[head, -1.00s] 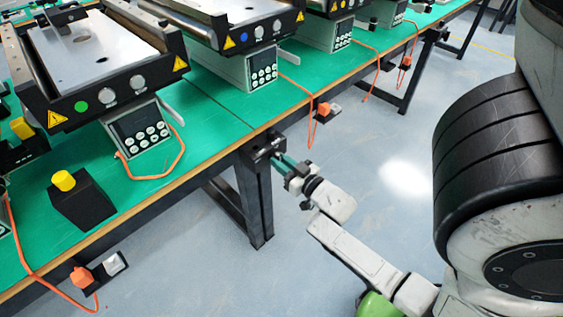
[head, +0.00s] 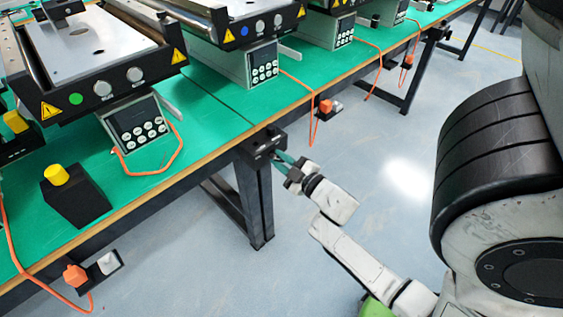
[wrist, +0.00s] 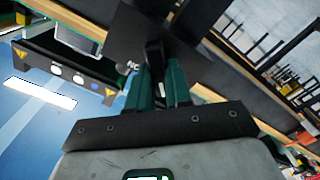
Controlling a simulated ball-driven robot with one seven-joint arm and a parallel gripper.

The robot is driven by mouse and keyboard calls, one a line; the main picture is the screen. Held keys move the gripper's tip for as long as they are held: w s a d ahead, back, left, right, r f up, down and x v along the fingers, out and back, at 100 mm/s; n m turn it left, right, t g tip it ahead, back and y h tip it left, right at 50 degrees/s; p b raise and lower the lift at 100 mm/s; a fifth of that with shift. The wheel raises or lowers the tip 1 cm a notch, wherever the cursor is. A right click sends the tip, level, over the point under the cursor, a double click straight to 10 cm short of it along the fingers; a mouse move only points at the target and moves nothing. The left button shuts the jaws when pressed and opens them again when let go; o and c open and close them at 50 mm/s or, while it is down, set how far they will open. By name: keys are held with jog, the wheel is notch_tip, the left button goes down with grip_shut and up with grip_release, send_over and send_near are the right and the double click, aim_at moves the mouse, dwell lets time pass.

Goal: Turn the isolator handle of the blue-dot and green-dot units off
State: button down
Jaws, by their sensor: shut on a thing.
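The green-dot unit (head: 118,82) stands on the green table at the left, its dot (head: 76,99) left of two round knobs. The blue-dot unit (head: 232,38) stands farther back, its dot (head: 244,31) on the front bar. A black isolator box (head: 262,143) is fixed at the table's front edge between them; I cannot tell which unit it serves. My gripper (head: 281,159) is at this box. In the wrist view, my gripper's green fingers (wrist: 164,78) are shut on the box's black handle (wrist: 153,52). White letters show beside it, partly hidden.
A black box with a yellow button (head: 57,175) stands at the table's left front. Orange cables hang over the edge to plugs (head: 75,275). A table leg (head: 256,205) stands below the isolator box. Another black box (head: 437,33) sits farther along the edge. The floor before the table is clear.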

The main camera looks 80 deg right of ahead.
jog(key=n, duration=0.2)
jog(key=n+b, duration=0.2)
jog(key=n, duration=0.1)
jog(key=shift+a+f+n, duration=0.1)
jog(key=shift+f+n, duration=0.15)
jog(key=shift+n, duration=0.05)
jog(key=shift+n+b, duration=1)
jog(key=shift+n, duration=0.9)
jog(key=c, duration=1)
grip_release()
jog(key=shift+c, duration=0.2)
jog(key=b+v, duration=0.1)
jog(key=v, duration=0.9)
jog(key=shift+s+a, duration=0.2)
jog(key=shift+s, duration=0.1)
